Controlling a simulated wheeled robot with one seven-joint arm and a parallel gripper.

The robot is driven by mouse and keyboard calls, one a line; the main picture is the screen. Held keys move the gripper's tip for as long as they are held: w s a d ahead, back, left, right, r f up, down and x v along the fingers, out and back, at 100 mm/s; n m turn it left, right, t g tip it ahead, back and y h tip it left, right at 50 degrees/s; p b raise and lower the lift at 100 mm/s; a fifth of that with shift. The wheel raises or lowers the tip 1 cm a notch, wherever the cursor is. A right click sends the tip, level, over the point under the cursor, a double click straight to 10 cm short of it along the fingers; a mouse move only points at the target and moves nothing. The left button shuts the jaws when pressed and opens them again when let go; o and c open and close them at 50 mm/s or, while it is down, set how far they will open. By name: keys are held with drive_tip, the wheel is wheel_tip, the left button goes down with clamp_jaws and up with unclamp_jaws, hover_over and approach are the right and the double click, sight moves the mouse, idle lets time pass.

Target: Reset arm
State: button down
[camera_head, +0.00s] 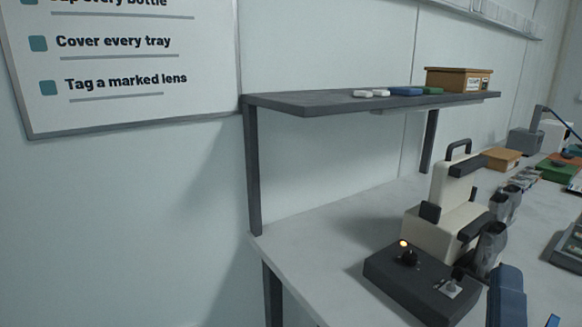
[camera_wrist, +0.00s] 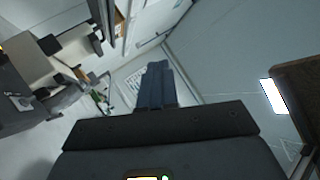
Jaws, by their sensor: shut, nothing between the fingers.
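My gripper (camera_wrist: 157,70) shows in the wrist view with its dark blue fingers together and nothing between them. It points into open space above the table, toward a pale wall. I cannot tell whether that part touches the box.
A cream instrument with a black handle (camera_head: 455,185) stands on the light table (camera_head: 335,232) behind the box. A dark raised shelf (camera_head: 310,101) above holds a wooden box (camera_head: 450,80) and small items. A whiteboard (camera_head: 140,75) hangs at left. Several objects crowd the right side.

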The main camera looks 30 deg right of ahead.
drive_tip(key=s+a+f+n+y, duration=0.6)
drive_tip(key=n+y, duration=0.4)
drive_tip(key=n, duration=0.5)
drive_tip(key=s+a+f+n+t+y, duration=0.1)
drive_tip(key=s+a+f+n+y, duration=0.6)
drive_tip(key=n, duration=0.9)
wheel_tip(320, 180, down, 2)
drive_tip(key=a+y, duration=0.2)
drive_tip(key=y, duration=0.2)
drive_tip(key=shift+f, duration=0.2)
